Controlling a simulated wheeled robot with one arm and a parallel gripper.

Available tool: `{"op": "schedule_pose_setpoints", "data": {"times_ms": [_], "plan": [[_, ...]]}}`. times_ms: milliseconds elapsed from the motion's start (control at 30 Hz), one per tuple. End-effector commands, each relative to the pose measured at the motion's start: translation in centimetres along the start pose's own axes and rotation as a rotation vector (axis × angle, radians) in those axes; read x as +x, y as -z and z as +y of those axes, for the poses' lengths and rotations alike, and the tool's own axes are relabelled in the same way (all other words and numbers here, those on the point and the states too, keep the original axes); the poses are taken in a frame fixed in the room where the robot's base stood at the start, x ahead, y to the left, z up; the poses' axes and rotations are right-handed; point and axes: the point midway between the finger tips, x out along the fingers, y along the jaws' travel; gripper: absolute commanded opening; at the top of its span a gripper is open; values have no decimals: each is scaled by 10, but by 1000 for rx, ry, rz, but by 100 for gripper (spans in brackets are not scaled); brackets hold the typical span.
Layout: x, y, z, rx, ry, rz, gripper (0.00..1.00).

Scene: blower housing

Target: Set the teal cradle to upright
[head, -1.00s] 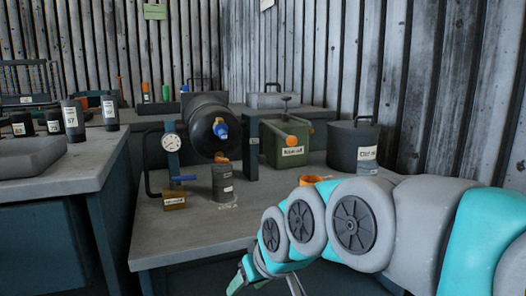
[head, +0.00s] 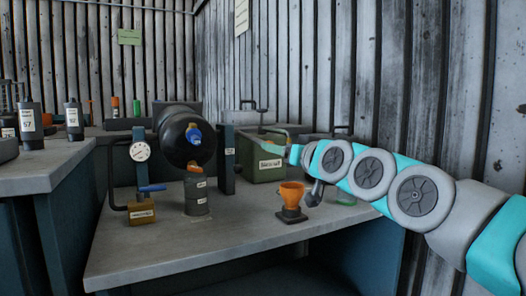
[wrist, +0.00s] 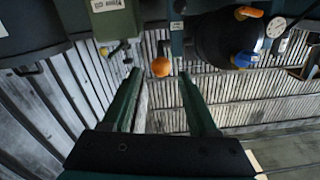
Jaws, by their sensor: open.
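The dark teal posts, apparently the cradle's, stand either side of a black drum (head: 182,142). The right post (head: 228,160) looks upright; the left post (head: 140,178) carries a white gauge. I cannot tell the cradle's tilt. In the wrist view, the post (wrist: 177,35), drum (wrist: 215,40) and blue cap (wrist: 243,59) show at the top. My gripper (wrist: 158,75) is open and empty, with an orange knob (wrist: 161,67) beyond and between its fingertips; contact is unclear.
A grey labelled canister (head: 196,196), a brass padlock-like block (head: 142,212) with a blue lever, and an orange funnel (head: 291,194) on a black base stand on the grey bench (head: 190,250). The bench front is clear. A corrugated wall (head: 330,70) is behind.

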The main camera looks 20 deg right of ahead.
Motion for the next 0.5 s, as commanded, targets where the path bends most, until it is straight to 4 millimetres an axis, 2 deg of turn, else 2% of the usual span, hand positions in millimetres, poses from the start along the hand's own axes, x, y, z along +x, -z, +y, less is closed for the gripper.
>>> {"op": "schedule_pose_setpoints", "data": {"times_ms": [500], "plan": [[65,1,-1,0,1,0,60]]}}
